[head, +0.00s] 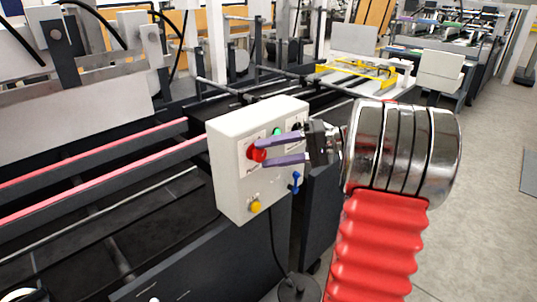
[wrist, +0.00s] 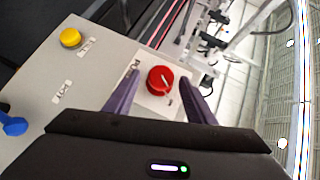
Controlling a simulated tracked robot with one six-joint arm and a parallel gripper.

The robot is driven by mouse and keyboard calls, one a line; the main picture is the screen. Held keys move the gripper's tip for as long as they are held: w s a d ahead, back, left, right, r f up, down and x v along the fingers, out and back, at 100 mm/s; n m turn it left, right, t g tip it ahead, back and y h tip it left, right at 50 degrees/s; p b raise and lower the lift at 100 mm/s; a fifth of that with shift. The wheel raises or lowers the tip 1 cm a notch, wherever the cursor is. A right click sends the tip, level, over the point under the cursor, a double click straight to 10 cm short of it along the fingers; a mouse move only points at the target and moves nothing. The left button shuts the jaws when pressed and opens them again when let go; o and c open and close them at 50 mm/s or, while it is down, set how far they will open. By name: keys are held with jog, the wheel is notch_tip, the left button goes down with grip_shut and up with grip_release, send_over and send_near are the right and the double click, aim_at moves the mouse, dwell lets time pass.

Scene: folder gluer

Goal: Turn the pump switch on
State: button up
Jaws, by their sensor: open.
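A white control box (head: 235,170) carries a red rotary knob (head: 253,152), a green button (head: 277,132), a black control (head: 296,126), a blue lever-like switch (head: 296,181) and a yellow button (head: 255,206). The labels are too blurred to read, so I cannot tell which one is named pump. My gripper (head: 262,153) is open, its two purple fingers pointing at the box face on either side of the red knob. In the wrist view the red knob (wrist: 160,79), with a white pointer mark, lies between the fingers, with gaps visible on both sides.
Red-edged rails (head: 95,170) of the machine run to the left of the box. A yellow frame (head: 355,72) stands on the machine behind. A black cable hangs below the box. Grey floor (head: 480,200) is clear at the right.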

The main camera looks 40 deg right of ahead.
jog(key=v, duration=1.3)
jog(key=shift+d, duration=0.1)
notch_tip(320, 180, down, 9)
jog(key=d+m+g+h, duration=0.1)
jog(key=m+h, duration=0.2)
jog(key=m, duration=0.2)
jog(key=s+a+f+g+h, duration=0.3)
jog(key=a+f+g+h, duration=0.15)
jog(key=a, duration=0.45)
jog(key=s+a+r+n+h, duration=0.1)
jog(key=s+a+n, duration=0.1)
jog(key=a, duration=0.7)
jog(key=s+a+r+n+t+h, duration=0.1)
jog(key=a+n, duration=0.3)
jog(key=a, duration=0.5)
jog(key=s+a+r+n+h, duration=0.1)
jog(key=s+a+n+h, duration=0.1)
jog(key=a, duration=0.7)
jog(key=shift+s+a+r+n, duration=0.15)
jog(key=shift+s+a+n, duration=0.2)
jog(key=shift+s+n, duration=0.6)
jog(key=shift+w+t+h, duration=0.1)
jog(key=shift+t+h, duration=0.15)
